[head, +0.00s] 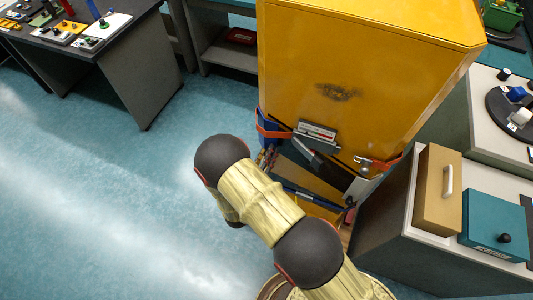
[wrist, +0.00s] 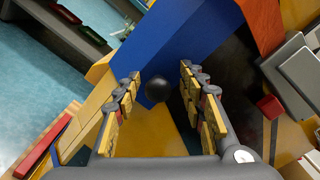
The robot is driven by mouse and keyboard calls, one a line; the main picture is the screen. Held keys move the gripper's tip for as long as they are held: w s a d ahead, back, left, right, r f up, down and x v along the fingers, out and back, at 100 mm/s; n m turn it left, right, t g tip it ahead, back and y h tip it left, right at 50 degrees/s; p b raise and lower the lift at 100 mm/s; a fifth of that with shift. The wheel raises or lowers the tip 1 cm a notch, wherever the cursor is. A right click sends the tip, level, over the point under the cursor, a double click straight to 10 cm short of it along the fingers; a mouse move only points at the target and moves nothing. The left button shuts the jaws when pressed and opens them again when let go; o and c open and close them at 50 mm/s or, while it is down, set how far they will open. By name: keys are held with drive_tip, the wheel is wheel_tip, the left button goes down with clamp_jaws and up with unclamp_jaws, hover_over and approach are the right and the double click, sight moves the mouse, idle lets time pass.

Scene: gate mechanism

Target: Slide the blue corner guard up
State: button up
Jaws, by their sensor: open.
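The blue corner guard (wrist: 185,38) fills the upper middle of the wrist view, tilted in the picture. In the head view a small part of it (head: 266,121) shows at the left edge of the yellow cabinet. My gripper (wrist: 160,85) is open, with yellow-padded fingers on either side of the knob in the picture. I cannot tell whether either finger touches it.
The yellow cabinet (head: 360,60) carries orange straps (head: 270,131) and a grey latch (head: 317,135) near its lower edge. A side bench (head: 405,205) holds a tan box (head: 437,190) and a teal box (head: 494,224). The floor (head: 100,200) at left is clear.

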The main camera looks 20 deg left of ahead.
drive_tip(key=s, duration=1.2)
drive_tip(key=shift+a, duration=0.45)
